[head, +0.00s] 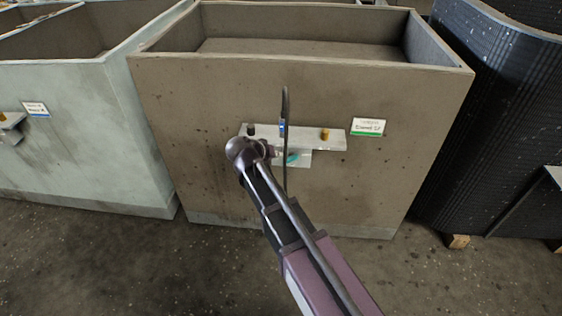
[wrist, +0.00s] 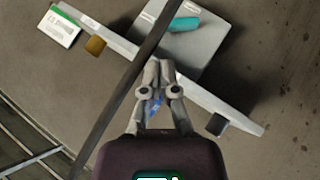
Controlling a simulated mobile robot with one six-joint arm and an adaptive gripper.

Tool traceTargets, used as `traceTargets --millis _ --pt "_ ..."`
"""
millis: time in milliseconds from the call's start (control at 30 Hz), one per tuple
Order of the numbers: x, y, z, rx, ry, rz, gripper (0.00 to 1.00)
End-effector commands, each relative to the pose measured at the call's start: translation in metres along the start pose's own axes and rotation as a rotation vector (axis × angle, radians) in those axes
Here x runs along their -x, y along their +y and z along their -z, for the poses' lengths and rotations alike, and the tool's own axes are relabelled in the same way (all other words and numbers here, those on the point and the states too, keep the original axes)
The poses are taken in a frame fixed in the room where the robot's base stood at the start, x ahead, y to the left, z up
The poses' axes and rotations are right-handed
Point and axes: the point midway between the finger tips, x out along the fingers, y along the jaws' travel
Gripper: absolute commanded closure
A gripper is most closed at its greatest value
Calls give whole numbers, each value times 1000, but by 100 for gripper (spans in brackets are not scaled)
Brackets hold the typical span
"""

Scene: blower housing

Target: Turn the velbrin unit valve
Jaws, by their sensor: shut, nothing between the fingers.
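A teal handle (head: 291,158) sits on a small grey box (head: 305,158) under a grey ledge on the front of a brown bin. In the wrist view the teal handle (wrist: 184,24) lies on the pale box (wrist: 205,42), beyond my fingertips. My gripper (wrist: 158,66) is shut and empty, its fingertips together near the ledge and apart from the teal handle in the picture. I cannot tell whether they touch the ledge. In the head view my wrist hides the left part of the fixture. The label card (head: 368,127) has a green stripe; its text is too small to read.
The ledge (head: 335,144) carries a brass knob (head: 325,134) and a dark knob (head: 251,129). A thin dark strip (head: 285,105) crosses in front of it. A pale bin (head: 80,150) stands left, a black ribbed unit (head: 490,110) right. Open floor lies in front.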

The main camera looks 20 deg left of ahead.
Motion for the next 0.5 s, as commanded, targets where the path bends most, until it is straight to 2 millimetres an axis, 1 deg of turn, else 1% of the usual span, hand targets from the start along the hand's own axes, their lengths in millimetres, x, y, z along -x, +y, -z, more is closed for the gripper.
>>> traceTargets --millis 33,100,200,300,500 --pt "8 -15 8 9 29 -2 100" --pt "18 -27 15 15 62 -8 100" --pt "28 -39 21 23 96 -12 100" --pt "35 -46 24 25 115 -13 100" --pt "37 -48 26 26 122 -15 100"
